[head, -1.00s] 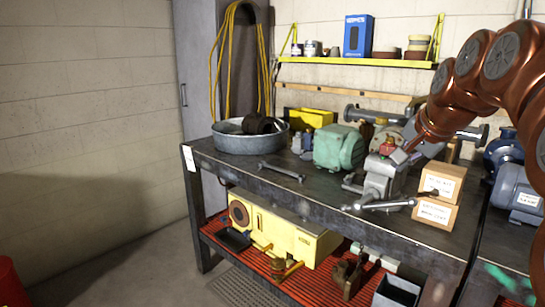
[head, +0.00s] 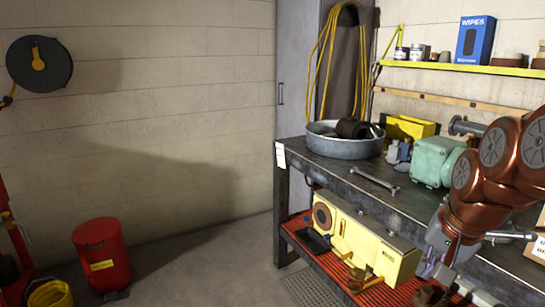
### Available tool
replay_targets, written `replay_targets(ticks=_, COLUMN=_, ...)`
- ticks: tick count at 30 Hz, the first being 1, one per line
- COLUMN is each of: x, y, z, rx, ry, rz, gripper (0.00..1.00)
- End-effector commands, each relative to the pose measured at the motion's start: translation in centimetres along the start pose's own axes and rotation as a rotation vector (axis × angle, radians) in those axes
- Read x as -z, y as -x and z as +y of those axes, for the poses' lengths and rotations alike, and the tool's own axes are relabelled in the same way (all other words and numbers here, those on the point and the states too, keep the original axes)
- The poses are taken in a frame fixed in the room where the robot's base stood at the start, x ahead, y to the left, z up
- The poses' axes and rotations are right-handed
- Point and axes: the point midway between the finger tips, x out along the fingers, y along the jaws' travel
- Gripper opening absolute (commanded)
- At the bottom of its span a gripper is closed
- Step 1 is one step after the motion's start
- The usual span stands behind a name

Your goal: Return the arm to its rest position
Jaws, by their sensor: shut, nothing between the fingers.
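My copper-coloured arm folds down at the right edge of the head view. My gripper (head: 450,254) is at its lower end, small and partly dark, in front of the workbench (head: 345,172). It is shut with nothing held. The green motor (head: 434,161) stands on the bench behind and left of the arm. The bench vise is mostly hidden by the arm; its handle (head: 512,236) shows to the right.
A metal basin (head: 342,146) holds dark parts, with a wrench (head: 374,180) in front. A yellow machine (head: 362,243) sits on the red lower shelf. A red bin (head: 101,255) and a yellow bucket (head: 50,293) stand at left. The floor between bin and bench is clear.

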Motion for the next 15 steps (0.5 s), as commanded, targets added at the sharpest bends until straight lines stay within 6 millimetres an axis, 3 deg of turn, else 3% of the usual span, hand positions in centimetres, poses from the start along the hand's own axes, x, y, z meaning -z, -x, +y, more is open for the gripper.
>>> replay_targets(ticks=1, x=-2.5, y=-1.3, z=-0.5, rx=-0.018, ry=0.065, rz=-0.047, gripper=0.00)
replay_targets(ticks=4, x=-7.2, y=-3.7, z=-0.6, rx=-0.056, ry=0.187, rz=-0.138, gripper=0.00)
replay_targets(ticks=9, x=-14.6, y=-6.7, z=0.8, rx=-0.115, ry=0.375, rz=-0.282, gripper=0.00)
replay_targets(ticks=15, x=-20.2, y=-8.4, z=2.9, rx=-0.159, ry=0.511, rz=-0.397, gripper=0.00)
